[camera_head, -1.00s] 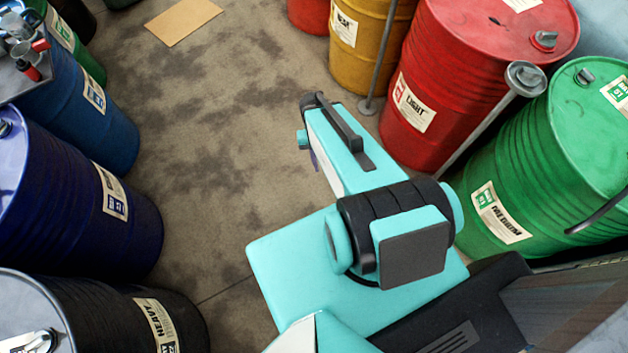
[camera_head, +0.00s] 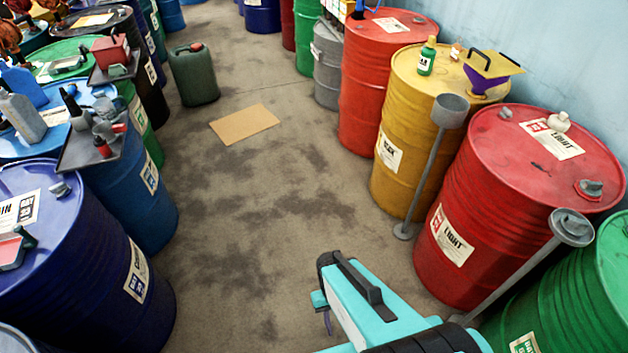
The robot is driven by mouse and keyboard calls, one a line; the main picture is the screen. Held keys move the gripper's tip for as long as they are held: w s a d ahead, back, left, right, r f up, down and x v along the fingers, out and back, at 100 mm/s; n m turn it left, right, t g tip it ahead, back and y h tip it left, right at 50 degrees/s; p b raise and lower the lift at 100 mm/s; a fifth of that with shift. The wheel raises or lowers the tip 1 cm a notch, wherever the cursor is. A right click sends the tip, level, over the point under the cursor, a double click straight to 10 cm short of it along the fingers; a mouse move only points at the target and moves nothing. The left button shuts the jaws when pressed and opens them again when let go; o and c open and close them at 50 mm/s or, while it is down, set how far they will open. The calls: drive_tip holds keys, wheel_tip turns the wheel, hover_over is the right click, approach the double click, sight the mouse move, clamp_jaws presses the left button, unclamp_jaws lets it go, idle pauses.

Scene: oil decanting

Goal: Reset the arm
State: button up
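Part of my teal and black arm shows at the bottom centre of the head view, over the floor between the two rows of drums. Its far end carries a dark bar along the top, and a small purple bit shows at its left side. I cannot make out any gripper fingers, so my gripper is out of sight and what it may hold cannot be seen.
The floor aisle (camera_head: 225,210) is mostly clear, with a flat cardboard sheet (camera_head: 245,125) and a green jerrycan (camera_head: 194,75). Blue drums (camera_head: 70,270) line the left. A yellow drum (camera_head: 400,120), a red drum (camera_head: 480,215) and grey stands (camera_head: 424,180) line the right.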

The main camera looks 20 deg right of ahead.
drive_tip(key=shift+s+f+b, duration=0.2)
drive_tip(key=shift+f+b, duration=2.6)
drive_tip(key=shift+f, duration=0.1)
